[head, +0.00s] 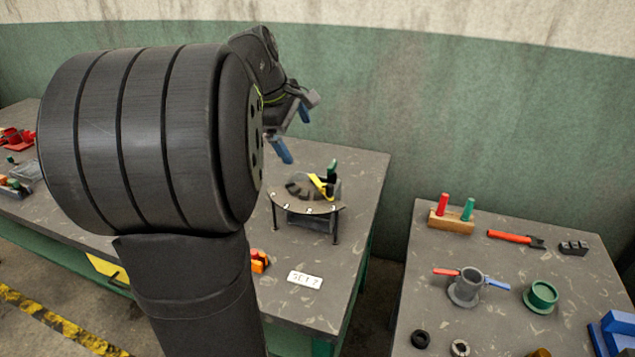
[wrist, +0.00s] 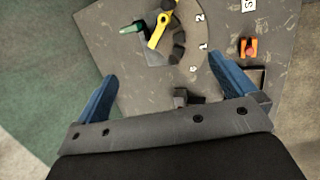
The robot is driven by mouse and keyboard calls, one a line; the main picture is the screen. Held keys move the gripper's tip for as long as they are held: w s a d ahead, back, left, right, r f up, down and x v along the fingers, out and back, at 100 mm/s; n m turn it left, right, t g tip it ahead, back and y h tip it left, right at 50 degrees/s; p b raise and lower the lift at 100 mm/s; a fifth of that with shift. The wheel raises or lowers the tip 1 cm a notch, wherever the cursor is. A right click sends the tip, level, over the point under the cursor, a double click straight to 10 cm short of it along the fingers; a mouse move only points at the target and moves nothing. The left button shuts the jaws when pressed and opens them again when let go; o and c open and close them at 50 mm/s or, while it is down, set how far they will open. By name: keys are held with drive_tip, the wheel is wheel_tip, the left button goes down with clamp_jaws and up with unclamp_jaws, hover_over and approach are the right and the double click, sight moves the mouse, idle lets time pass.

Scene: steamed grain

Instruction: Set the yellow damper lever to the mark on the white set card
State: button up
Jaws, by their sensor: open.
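The yellow damper lever (head: 320,185) sits on a dark, fan-shaped stand on the bench, and it also shows near the top of the wrist view (wrist: 159,30). A curved scale plate (head: 305,209) with white number labels runs along its front; 1 and 2 are readable in the wrist view. The white set card (head: 304,279) lies flat on the bench near its front edge and seems to read SET 2, in small print. In the wrist view only its edge shows (wrist: 249,5). My gripper (head: 293,131) is open and empty, with blue fingers, above and behind the stand.
A green handle (head: 332,170) stands beside the lever. An orange-red object (head: 259,261) lies near the card, partly hidden by my arm. A second table holds a grey valve (head: 468,285), a green ring (head: 541,296) and tools. A gap separates the tables.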

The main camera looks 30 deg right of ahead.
drive_tip(key=shift+a+r, duration=0.15)
drive_tip(key=shift+r, duration=0.1)
drive_tip(key=c, duration=1.1)
drive_tip(key=a+f+n+g+h, duration=0.1)
drive_tip(key=f+g, duration=0.1)
drive_tip(key=f, duration=0.2)
drive_tip(key=s+a+f+g+h, duration=0.1)
drive_tip(key=f+g+h, duration=0.1)
drive_tip(key=f, duration=0.2)
drive_tip(key=a+f+n+g+h, duration=0.1)
drive_tip(key=f, duration=0.3)
drive_tip(key=shift+s+a+f+n+g, duration=0.1)
drive_tip(key=shift+s+f+n+g, duration=0.05)
drive_tip(key=shift+s+n+g, duration=0.2)
drive_tip(key=shift+c, duration=1.2)
drive_tip(key=n+t+h, duration=0.1)
drive_tip(key=n+h, duration=0.4)
drive_tip(key=h, duration=0.4)
approach(330, 185)
drive_tip(key=d, duration=0.3)
drive_tip(key=s+d, duration=0.1)
drive_tip(key=d, duration=0.2)
drive_tip(key=d+f, duration=0.1)
drive_tip(key=d, duration=0.2)
drive_tip(key=shift+s+d, duration=0.35)
